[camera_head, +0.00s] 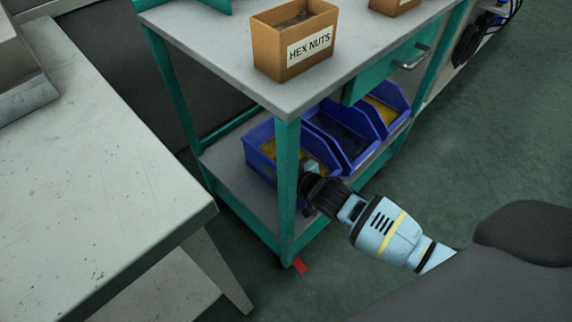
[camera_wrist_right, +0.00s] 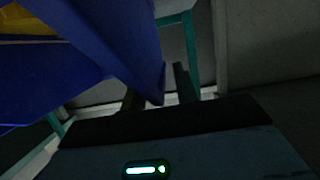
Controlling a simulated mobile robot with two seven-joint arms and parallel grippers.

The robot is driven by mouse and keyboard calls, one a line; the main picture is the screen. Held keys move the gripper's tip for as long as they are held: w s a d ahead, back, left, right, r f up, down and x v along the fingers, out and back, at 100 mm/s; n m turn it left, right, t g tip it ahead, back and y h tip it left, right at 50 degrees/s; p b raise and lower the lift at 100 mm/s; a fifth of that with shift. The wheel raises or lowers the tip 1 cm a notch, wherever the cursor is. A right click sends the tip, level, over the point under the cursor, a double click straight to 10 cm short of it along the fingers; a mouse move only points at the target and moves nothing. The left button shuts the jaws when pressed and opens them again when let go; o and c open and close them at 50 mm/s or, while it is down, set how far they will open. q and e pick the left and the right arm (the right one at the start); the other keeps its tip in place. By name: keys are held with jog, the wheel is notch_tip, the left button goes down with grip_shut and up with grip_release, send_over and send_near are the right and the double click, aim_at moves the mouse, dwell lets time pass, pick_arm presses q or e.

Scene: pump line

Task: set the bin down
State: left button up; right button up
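A blue bin (camera_head: 258,134) with yellowish contents is on the lower shelf (camera_head: 232,172) of a teal cart, at the left end of a row of blue bins. It looks upright on the shelf, partly hidden by the cart's corner post. My right gripper (camera_head: 311,172) is at the bin's near right side, partly hidden by the post. In the right wrist view the bin's blue wall (camera_wrist_right: 120,50) reaches down between the fingers of my gripper (camera_wrist_right: 160,90). A gap shows beside the right finger, so the gripper looks open. My left gripper is out of view.
Two more blue bins (camera_head: 343,139) (camera_head: 388,100) stand to the right on the shelf. A cardboard box marked HEX NUTS (camera_head: 294,40) stands on the cart top (camera_head: 215,40). A grey table (camera_head: 90,170) is at left. Open floor (camera_head: 480,130) lies at right.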

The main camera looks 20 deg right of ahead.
jog(key=p+v, duration=0.4)
jog(key=v, duration=0.8)
jog(key=shift+s, duration=0.1)
jog(key=s+f+g+h, duration=0.1)
jog(key=s+f+g, duration=0.1)
jog(key=s, duration=1.2)
jog(key=s+f+m+g+h, duration=0.1)
jog(key=s+f+g, duration=0.2)
jog(key=s, duration=1.1)
jog(key=s+a+f+m+g+h, duration=0.1)
jog(key=s+f+g, duration=0.2)
jog(key=s, duration=1)
jog(key=shift+s+f, duration=0.4)
jog(key=shift+f, duration=0.1)
jog(key=shift+w, duration=0.1)
